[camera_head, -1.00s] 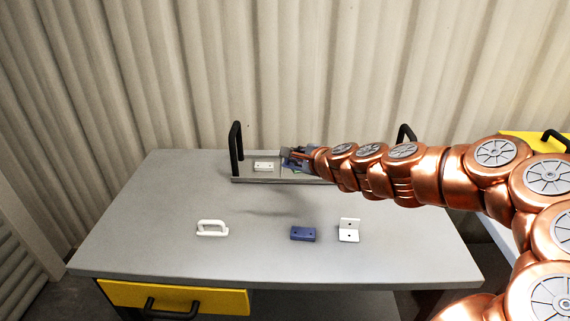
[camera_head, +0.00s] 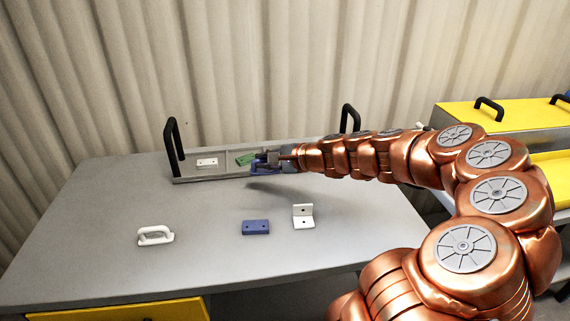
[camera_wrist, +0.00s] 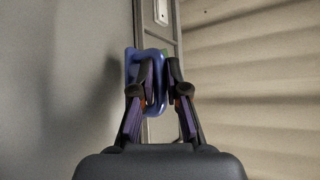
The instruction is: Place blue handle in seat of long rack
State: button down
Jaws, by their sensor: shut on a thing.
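The blue handle (camera_head: 257,169) is held at the tip of my gripper (camera_head: 266,160). In the wrist view, the blue handle (camera_wrist: 130,66) shows between and left of the dark fingers (camera_wrist: 160,72), which are shut on it. The long rack (camera_head: 190,174) is a grey tray with a black upright grip at each end, at the back of the table. The handle is at the rack's front edge, near a green block (camera_head: 244,159) in the rack. I cannot tell whether the handle touches the rack. A white block (camera_head: 207,162) sits in the rack's left part. My arm hides the rack's right part.
On the grey table (camera_head: 100,220) lie a white handle (camera_head: 155,236), a blue block (camera_head: 256,228) and a white angle bracket (camera_head: 303,216), all in front of the rack. Yellow-lidded units (camera_head: 490,120) stand at the right. A corrugated wall is behind the table.

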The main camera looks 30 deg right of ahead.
jog(key=s+d+b, duration=0.1)
jog(key=s+d, duration=0.4)
jog(key=shift+n, duration=0.3)
jog(key=w+d, duration=0.2)
jog(key=w, duration=0.2)
jog(key=w+d+f, duration=0.1)
jog(key=w+d, duration=0.2)
jog(key=w, duration=0.2)
jog(key=w+d, duration=0.2)
jog(key=w, duration=0.3)
jog(key=shift+d+f, duration=0.15)
jog(key=shift+d, duration=0.15)
jog(key=shift+w+f+y, duration=0.2)
jog(key=shift+f+y, duration=0.05)
jog(key=shift+y, duration=0.05)
jog(key=shift+f, duration=1.55)
jog(key=shift+f, duration=0.1)
jog(key=c, duration=1.2)
grip_release()
